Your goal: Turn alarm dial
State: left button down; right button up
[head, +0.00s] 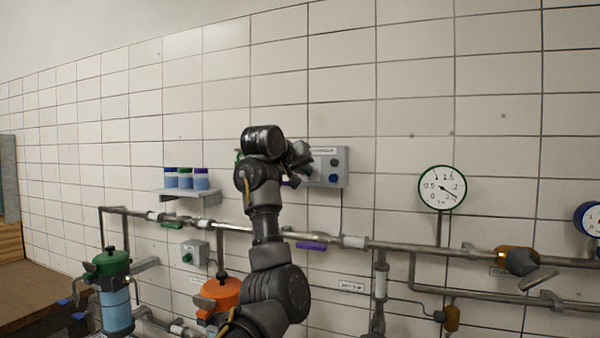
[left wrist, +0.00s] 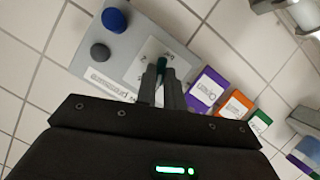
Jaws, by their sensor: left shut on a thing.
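The grey alarm box (head: 338,168) is mounted on the tiled wall, its left part hidden behind my left arm in the head view. In the left wrist view the box (left wrist: 130,67) carries a blue knob (left wrist: 115,20), a dark grey knob (left wrist: 100,52) and a small dark green dial (left wrist: 168,73) with printed marks around it. My left gripper (left wrist: 160,80) is at the box face, its two narrow fingers shut on the dial. In the head view the left gripper (head: 298,160) is seen from behind and mostly hides the dial. My right gripper is out of view.
Purple (left wrist: 208,90), orange (left wrist: 236,105) and green (left wrist: 260,122) labelled blocks sit beside the box. Pipes (head: 400,246) run below it, with a round gauge (head: 442,187) to the right. A shelf (head: 187,195) with blue jars is to the left.

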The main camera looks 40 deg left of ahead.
pick_arm(q)
jog(key=m+y, duration=0.1)
jog(key=m, duration=0.1)
jog(key=m+g+y, duration=0.1)
jog(key=shift+w+d+f+m+y, duration=0.2)
jog(key=shift+f+m+y, duration=0.1)
jog(key=shift+m, duration=0.1)
jog(key=shift+d+m+g+y, duration=0.2)
jog(key=shift+m+g+y, duration=0.1)
jog(key=shift+m+y, duration=1.05)
jog(key=shift+m+h, duration=0.25)
jog(key=shift+m, duration=0.1)
jog(key=c, duration=1.5)
grip_release()
jog(key=shift+a+r, duration=0.1)
jog(key=shift+r, duration=0.1)
